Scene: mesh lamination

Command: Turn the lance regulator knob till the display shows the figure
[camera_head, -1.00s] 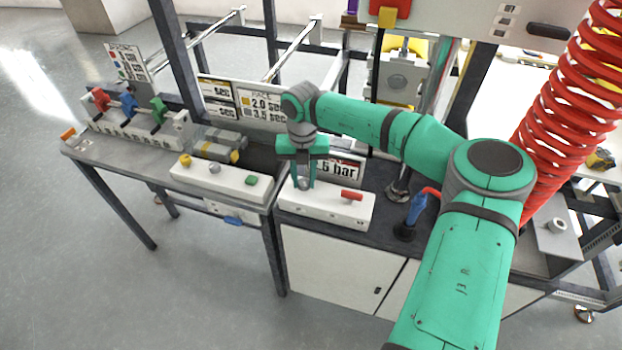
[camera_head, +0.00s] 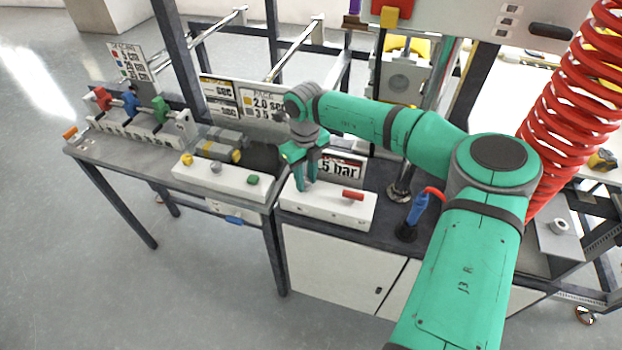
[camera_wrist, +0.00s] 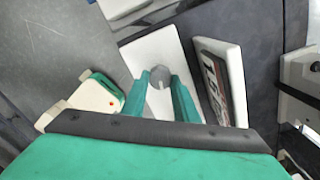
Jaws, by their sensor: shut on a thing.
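The lance regulator is a white box (camera_head: 345,209) on the dark bench, with a red lever (camera_head: 352,195) at its right end. My gripper (camera_head: 305,187) points down at the box's left end. In the wrist view my gripper (camera_wrist: 166,90) has its two green fingers on either side of the round grey knob (camera_wrist: 159,76) and is shut on it. In the head view the fingers mostly hide the knob. The display (camera_head: 340,167) behind the box reads "5 bar" at its visible part; my gripper may cover its left side.
A second white box (camera_head: 222,180) with yellow and green buttons stands to the left. A blue-handled tool (camera_head: 416,210) stands upright to the right. A sign with second values (camera_head: 262,103) stands behind. A red coiled hose (camera_head: 575,100) hangs at the right.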

